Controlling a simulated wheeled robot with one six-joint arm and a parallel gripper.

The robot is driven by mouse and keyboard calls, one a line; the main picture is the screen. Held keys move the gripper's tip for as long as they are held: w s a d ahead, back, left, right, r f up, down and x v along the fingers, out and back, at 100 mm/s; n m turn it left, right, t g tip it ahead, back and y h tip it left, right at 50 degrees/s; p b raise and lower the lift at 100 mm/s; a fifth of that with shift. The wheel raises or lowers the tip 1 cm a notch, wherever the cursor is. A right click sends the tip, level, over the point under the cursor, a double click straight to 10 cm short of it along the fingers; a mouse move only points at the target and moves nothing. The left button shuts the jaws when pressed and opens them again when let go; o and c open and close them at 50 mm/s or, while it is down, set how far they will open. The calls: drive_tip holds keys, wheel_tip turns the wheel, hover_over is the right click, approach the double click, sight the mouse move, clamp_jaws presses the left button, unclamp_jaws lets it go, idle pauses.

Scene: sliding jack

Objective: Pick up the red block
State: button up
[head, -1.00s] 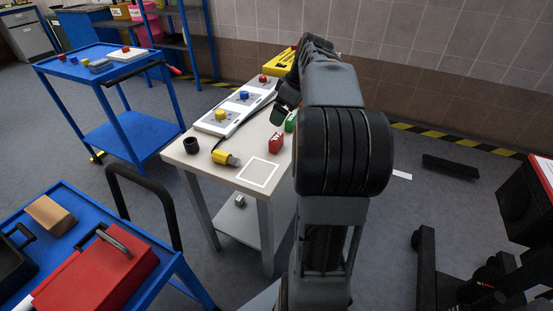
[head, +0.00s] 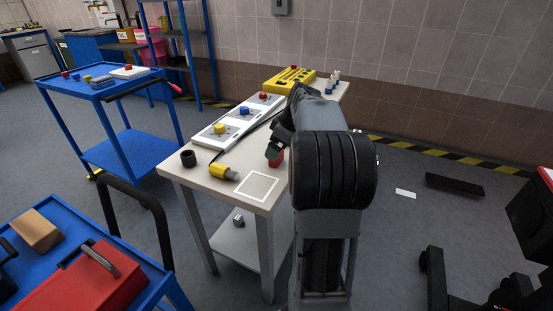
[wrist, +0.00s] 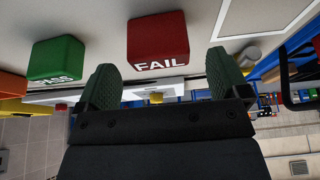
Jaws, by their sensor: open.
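The red block (wrist: 158,36) reads "FAIL" and is centred in the upper part of the wrist view, in line with the space between the fingertips. In the head view the red block (head: 279,159) is mostly hidden behind my gripper (head: 273,151). In the wrist view my gripper (wrist: 164,75) is open, with one dark green finger on each side and nothing held between them. I cannot tell whether either finger touches the block.
A green block (wrist: 57,58) reading "PASS" stands left of the red one, with an orange block (wrist: 12,84) beyond. A yellow connector (head: 222,171), black cup (head: 188,158) and white-outlined square (head: 257,187) are on the table (head: 215,192). White button panels (head: 236,124) line its left side.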

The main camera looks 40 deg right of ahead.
drive_tip(key=b+x, duration=0.1)
drive_tip(key=x, duration=0.3)
drive_tip(key=shift+f+b, duration=0.1)
drive_tip(key=shift+b, duration=0.2)
drive_tip(key=c, duration=1)
